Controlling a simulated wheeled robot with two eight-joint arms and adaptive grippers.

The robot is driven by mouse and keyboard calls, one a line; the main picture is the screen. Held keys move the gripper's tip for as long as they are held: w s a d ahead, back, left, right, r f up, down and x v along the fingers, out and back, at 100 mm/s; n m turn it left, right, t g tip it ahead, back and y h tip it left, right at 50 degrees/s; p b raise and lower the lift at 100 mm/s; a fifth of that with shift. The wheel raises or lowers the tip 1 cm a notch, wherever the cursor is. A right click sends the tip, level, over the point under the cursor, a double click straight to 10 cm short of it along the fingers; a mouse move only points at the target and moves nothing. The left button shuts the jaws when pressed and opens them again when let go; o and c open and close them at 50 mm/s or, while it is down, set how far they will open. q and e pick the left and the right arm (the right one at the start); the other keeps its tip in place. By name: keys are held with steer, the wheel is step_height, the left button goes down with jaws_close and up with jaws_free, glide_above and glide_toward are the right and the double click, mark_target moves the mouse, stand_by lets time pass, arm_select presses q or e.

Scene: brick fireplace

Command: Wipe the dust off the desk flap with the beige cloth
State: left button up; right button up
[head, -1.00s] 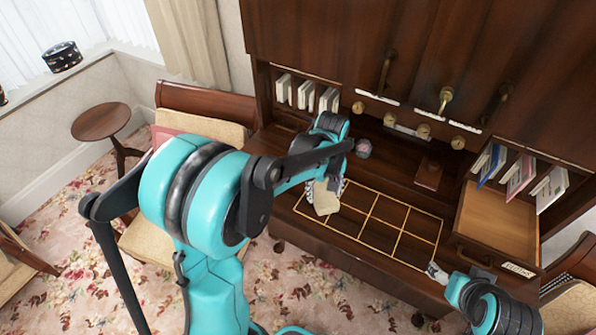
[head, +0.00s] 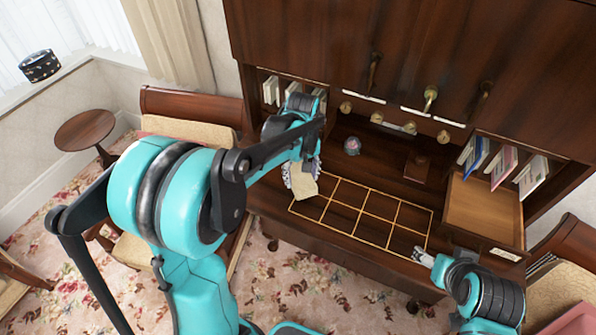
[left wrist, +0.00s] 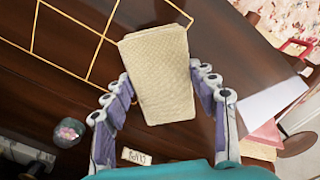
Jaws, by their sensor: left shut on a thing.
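The desk flap (head: 335,226) is dark wood with a gold grid inlaid in it. My left gripper (head: 303,180) is shut on the beige cloth (head: 305,190) at the left end of the grid. In the left wrist view the cloth (left wrist: 158,70) lies between the fingers of the left gripper (left wrist: 166,88), beside the gold lines. I cannot tell whether it touches the flap (left wrist: 95,80). No dust is clear to me. My right gripper (head: 424,257) is by the grid's right corner; its opening is too small to judge.
A glass ball (head: 352,146) and a dark red book (head: 416,167) stand behind the grid. A chair (head: 190,105) is at the left. The grid's middle and right are clear.

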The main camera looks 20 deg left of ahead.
arm_select(q)
steer(key=shift+a+r+p, duration=0.2)
steer(key=shift+r+p, duration=0.3)
steer(key=shift+r, duration=0.4)
steer(key=shift+d+r+p, duration=0.15)
steer(key=shift+r+p, duration=0.45)
steer(key=shift+r, duration=0.3)
steer(key=shift+f, duration=0.1)
